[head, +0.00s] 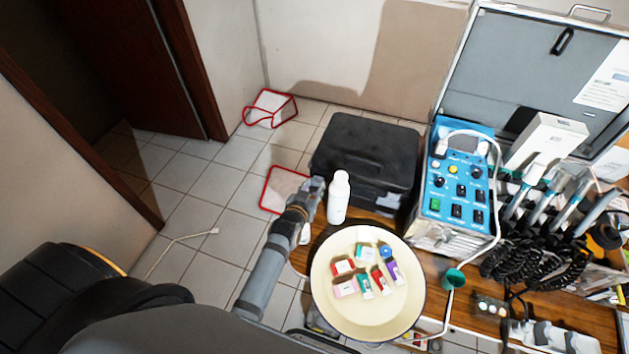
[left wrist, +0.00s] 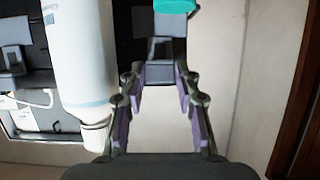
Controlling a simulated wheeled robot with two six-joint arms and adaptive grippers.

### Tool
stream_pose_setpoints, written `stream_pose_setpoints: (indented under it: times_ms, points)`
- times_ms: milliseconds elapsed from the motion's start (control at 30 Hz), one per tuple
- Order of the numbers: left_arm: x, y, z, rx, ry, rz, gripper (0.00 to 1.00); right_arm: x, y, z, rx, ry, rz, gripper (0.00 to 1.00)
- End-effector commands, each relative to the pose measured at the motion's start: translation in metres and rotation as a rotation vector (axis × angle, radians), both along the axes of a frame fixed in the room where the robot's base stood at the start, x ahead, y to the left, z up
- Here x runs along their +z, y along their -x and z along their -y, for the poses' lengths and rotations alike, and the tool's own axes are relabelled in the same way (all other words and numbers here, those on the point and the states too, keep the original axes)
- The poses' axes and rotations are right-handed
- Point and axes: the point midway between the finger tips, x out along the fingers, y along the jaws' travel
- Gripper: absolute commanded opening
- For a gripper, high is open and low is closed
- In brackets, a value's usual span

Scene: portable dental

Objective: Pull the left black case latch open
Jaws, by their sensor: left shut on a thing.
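The black case (head: 365,155) stands closed at the back left end of the wooden table. My left gripper (head: 314,186) reaches its front left side, just left of a white bottle (head: 338,200). In the left wrist view the fingers (left wrist: 163,80) are shut on the grey left latch (left wrist: 165,50), at the dark front of the case. Another grey latch (left wrist: 12,60) shows at the far left of that view, beyond the white bottle (left wrist: 80,60). The left latch is hidden in the head view. My right gripper is not in view.
The bottle stands close beside my left gripper. A round cream tray (head: 330,300) with several small boxes is in front. A blue dental unit (head: 460,170) in an open metal case stands to the right.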

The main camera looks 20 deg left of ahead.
Motion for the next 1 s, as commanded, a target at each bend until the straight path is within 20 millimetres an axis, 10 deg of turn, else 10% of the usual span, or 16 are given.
stream_pose_setpoints:
  times_ms: [967,1000]
  points:
    - [-0.028,0.014,0.001,-0.002,0.000,-0.025,0.00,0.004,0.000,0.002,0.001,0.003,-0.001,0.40]
    - [-0.028,0.013,0.001,-0.002,0.000,-0.025,0.37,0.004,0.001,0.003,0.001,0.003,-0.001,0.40]
